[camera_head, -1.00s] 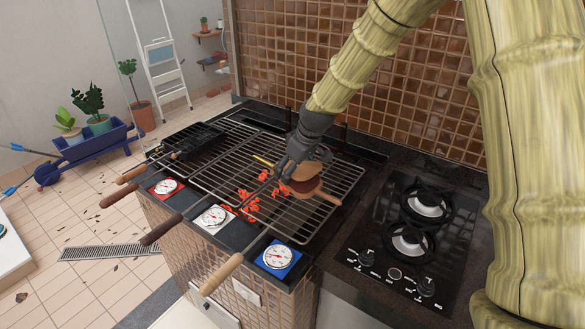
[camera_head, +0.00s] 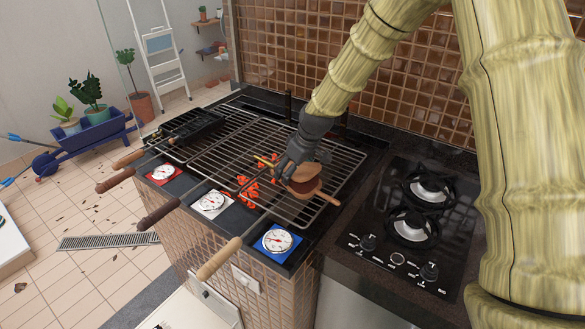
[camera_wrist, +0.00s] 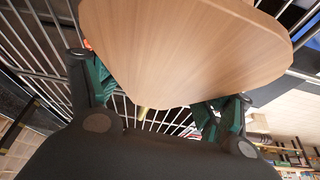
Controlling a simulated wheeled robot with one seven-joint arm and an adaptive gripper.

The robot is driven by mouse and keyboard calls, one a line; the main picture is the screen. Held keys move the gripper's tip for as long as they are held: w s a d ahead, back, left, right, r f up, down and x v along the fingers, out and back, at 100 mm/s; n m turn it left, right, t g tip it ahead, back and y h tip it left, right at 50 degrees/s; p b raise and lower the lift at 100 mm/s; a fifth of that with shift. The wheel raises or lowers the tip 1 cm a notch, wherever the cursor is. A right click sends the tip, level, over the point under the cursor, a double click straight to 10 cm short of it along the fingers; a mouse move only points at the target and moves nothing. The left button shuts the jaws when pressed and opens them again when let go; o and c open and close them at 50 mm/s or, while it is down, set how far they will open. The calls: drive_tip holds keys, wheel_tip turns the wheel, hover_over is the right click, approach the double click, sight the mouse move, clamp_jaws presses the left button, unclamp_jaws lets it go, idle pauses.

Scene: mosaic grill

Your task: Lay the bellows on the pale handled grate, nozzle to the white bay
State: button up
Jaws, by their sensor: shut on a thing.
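My gripper (camera_head: 288,168) is shut on the bellows (camera_head: 305,173), a wooden-faced thing with a dark reddish middle. Its handles point right and its yellow nozzle (camera_head: 264,161) points left, toward the side of the white-gauge bay (camera_head: 211,201). The bellows is over the right-hand grate, whose pale handle (camera_head: 220,258) sticks out at the front. I cannot tell whether it touches the bars. In the wrist view, the bellows' wooden board (camera_wrist: 190,45) fills the top between the fingers (camera_wrist: 150,100), and hides much of the grate.
Glowing orange coals (camera_head: 247,188) lie under the bars. A blue gauge (camera_head: 277,240) and a red gauge (camera_head: 162,173) flank the white one. A black gas hob (camera_head: 405,225) is right of the grill. A tiled wall (camera_head: 400,75) stands behind.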

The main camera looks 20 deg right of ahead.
drive_tip(key=o, duration=1.3)
